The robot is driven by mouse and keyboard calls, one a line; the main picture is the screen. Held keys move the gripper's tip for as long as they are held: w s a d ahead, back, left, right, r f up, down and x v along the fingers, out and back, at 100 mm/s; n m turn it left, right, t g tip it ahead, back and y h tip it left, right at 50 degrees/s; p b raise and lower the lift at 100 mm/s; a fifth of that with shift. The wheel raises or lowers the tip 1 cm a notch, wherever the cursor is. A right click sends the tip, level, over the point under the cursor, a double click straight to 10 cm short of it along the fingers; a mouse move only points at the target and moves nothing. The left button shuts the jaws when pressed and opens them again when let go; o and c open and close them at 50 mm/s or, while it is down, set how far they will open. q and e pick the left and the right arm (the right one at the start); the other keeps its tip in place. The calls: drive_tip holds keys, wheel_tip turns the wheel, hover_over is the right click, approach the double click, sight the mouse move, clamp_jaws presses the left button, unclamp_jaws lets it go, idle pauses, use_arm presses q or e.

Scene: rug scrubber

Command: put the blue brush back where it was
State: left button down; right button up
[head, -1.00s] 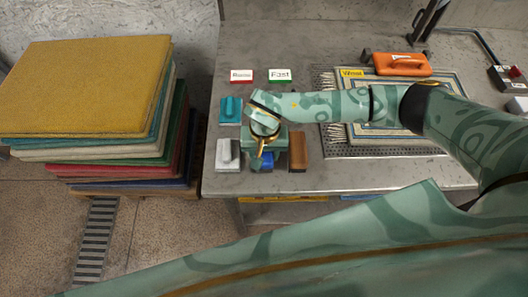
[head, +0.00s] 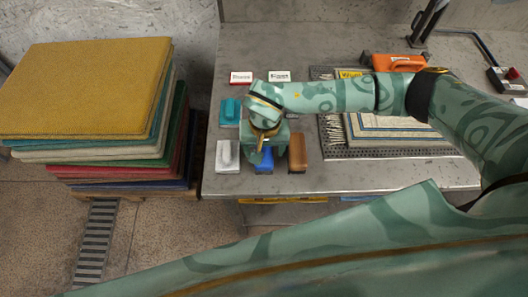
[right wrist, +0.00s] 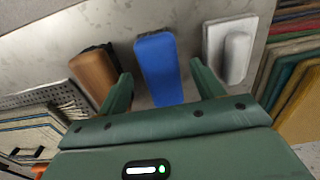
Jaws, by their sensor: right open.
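The blue brush (head: 264,163) lies on the metal table near its front edge, between a white brush (head: 227,155) and a brown brush (head: 298,152). In the right wrist view the blue brush (right wrist: 160,68) shows between the two spread fingers of my right gripper (right wrist: 163,88), with gaps on both sides. The gripper is open and holds nothing. In the head view my right gripper (head: 264,150) is over the back part of the blue brush and hides that part. My left gripper is not in view.
A teal brush (head: 230,112) lies behind the white one. Two small cards (head: 241,77) stand farther back. An orange scrubber (head: 398,63) and a fringed rug (head: 395,128) on a perforated tray are at right. A rug stack (head: 85,90) stands left of the table.

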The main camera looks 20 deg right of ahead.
wheel_tip(320, 180, up, 9)
drive_tip(key=shift+f, duration=0.2)
